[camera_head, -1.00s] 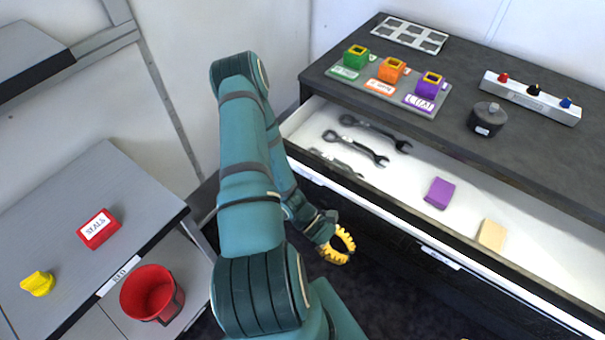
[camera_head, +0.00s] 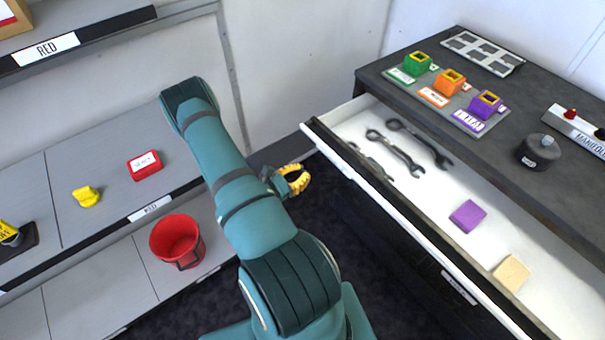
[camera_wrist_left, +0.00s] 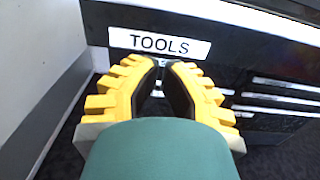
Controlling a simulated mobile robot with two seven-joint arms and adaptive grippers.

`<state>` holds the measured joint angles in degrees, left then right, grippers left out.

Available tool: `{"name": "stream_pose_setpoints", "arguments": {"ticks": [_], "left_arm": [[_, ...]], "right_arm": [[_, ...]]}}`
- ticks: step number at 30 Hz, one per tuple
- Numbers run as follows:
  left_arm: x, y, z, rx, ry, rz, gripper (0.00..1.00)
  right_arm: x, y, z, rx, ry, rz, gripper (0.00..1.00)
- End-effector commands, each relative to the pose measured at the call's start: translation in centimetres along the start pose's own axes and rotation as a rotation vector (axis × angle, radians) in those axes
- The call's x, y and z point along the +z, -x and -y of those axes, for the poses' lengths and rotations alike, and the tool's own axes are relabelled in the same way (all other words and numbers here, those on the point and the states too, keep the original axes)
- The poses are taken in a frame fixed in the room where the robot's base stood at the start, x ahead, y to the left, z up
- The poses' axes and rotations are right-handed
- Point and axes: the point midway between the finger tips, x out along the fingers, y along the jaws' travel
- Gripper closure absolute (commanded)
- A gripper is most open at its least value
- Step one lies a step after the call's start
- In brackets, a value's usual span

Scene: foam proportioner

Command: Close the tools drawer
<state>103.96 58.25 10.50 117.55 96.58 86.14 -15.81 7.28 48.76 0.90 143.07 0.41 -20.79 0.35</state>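The tools drawer (camera_head: 400,215) is pulled out from the dark cabinet at the right in the head view. It holds several wrenches (camera_head: 420,145), a purple block (camera_head: 468,215) and a tan block (camera_head: 511,273). My left gripper (camera_head: 300,178) is just left of the drawer's far front corner, outside it. In the left wrist view, the yellow fingers (camera_wrist_left: 163,68) are close together with nothing seen held, before the dark drawer front with its TOOLS label (camera_wrist_left: 158,43). Contact with the front cannot be told. My right gripper is not in view.
The cabinet top (camera_head: 400,72) bears green, orange and purple blocks, a dark round canister (camera_head: 538,151) and a manifold (camera_head: 577,130). At left, a grey shelf (camera_head: 110,215) holds a red box (camera_head: 145,165) and yellow piece (camera_head: 86,197); a red bucket (camera_head: 177,241) stands below.

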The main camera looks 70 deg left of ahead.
Motion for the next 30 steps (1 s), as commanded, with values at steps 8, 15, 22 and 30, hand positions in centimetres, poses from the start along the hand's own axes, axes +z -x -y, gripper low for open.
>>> {"name": "stream_pose_setpoints", "arguments": {"ticks": [8, 15, 22, 30], "left_arm": [[0.0, -5.7, 0.1, -0.005, 0.0, 0.003, 1.0], [0.0, -9.4, 0.1, -0.003, 0.0, 0.002, 1.0], [0.0, -10.8, 0.1, -0.003, 0.001, 0.0, 1.0], [0.0, -10.9, 0.1, -0.003, 0.001, 0.0, 1.0]], "right_arm": [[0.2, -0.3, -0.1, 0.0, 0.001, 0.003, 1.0], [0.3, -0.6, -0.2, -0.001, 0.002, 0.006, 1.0], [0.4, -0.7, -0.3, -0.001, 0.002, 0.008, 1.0], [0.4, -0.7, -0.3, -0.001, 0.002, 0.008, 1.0]]}}
